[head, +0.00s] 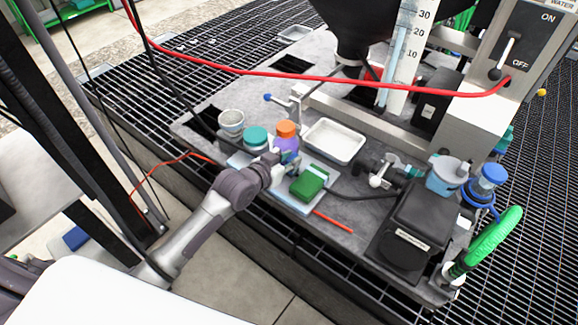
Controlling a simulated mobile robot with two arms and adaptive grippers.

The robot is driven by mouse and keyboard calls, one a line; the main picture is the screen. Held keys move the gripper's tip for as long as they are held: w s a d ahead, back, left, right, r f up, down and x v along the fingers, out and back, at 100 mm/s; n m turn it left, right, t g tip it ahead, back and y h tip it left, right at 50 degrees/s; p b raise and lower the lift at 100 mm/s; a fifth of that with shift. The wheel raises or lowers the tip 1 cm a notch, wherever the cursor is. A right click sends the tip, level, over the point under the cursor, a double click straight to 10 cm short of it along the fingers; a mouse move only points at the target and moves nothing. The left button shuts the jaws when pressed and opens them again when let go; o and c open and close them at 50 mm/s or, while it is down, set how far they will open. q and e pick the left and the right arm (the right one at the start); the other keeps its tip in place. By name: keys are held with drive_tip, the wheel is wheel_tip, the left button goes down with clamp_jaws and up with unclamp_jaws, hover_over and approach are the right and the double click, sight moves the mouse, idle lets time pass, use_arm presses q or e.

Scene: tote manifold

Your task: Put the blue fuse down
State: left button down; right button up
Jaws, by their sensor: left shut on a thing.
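My left gripper (284,166) reaches in from the lower left and is over the near edge of the grey work surface. It is shut on a small blue thing (290,156), which I take to be the blue fuse. The fingers hide most of it, and I cannot tell whether it touches the surface below. A purple bottle with an orange cap (287,130) stands just behind the gripper. A green block (308,184) on a pale mat lies just right of it. My right gripper is not in view.
A teal-lidded jar (256,136) and a grey cup (231,121) stand to the left. An empty white tray (334,140) lies behind to the right. A red hose (330,79) crosses above. A black box (415,230) and a green handle (495,236) stand at the right.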

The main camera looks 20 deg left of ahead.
use_arm(q)
drive_tip(key=s+d+r, duration=0.3)
drive_tip(key=d+r, duration=0.4)
drive_tip(key=d, duration=0.4)
drive_tip(key=s+a+r+n+y+p, duration=0.3)
drive_tip(key=s+a+r+n+y, duration=0.1)
drive_tip(key=s+a+r, duration=0.6)
drive_tip(key=a, duration=0.3)
drive_tip(key=shift+s+r+t+y, duration=0.25)
drive_tip(key=shift+r+t+y, duration=0.05)
drive_tip(key=shift+r+t, duration=0.1)
